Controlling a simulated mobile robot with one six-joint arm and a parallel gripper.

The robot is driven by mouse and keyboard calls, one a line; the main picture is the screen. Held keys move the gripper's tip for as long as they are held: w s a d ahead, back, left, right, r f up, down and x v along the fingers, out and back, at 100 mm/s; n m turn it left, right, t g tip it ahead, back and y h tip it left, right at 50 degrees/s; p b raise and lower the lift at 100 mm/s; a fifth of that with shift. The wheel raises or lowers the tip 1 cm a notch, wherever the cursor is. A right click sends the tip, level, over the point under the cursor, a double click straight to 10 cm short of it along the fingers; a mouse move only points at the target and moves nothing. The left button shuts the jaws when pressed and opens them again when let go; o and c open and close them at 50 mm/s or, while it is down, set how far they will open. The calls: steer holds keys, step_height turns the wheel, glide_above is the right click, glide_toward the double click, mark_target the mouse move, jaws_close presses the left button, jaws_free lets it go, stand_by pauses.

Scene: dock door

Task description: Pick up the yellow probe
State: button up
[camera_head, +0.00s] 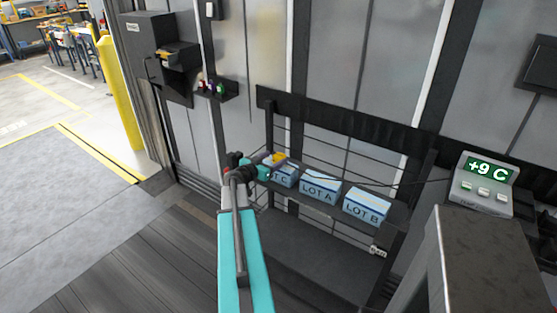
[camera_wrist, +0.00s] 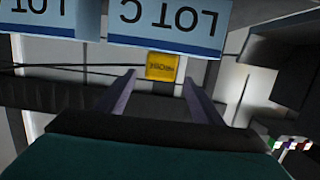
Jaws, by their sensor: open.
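The yellow probe (camera_wrist: 161,66) shows in the wrist view as a small yellow block with dark lettering. It lies in line with the gap between my two fingers, just beyond their tips, beside the LOT C box (camera_wrist: 170,28). My gripper (camera_wrist: 159,80) is open, with one finger on each side and nothing between them. In the head view a yellow patch, the probe (camera_head: 278,158), shows right at my gripper (camera_head: 268,160), above the LOT C box (camera_head: 285,178). Part of it is hidden there, and I cannot tell whether the fingers touch it.
The LOT A box (camera_head: 319,189) and LOT B box (camera_head: 366,208) stand on the same dark shelf rack. A thin dark cable runs from near my gripper toward the display unit (camera_head: 485,178) reading +9 C. Floor at the left is clear beside a yellow post (camera_head: 119,95).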

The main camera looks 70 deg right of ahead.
mark_target(278, 156)
steer(key=shift+p+x, duration=1)
steer(key=shift+x, duration=1.1)
steer(key=c, duration=1.3)
steer(key=shift+r, duration=0.15)
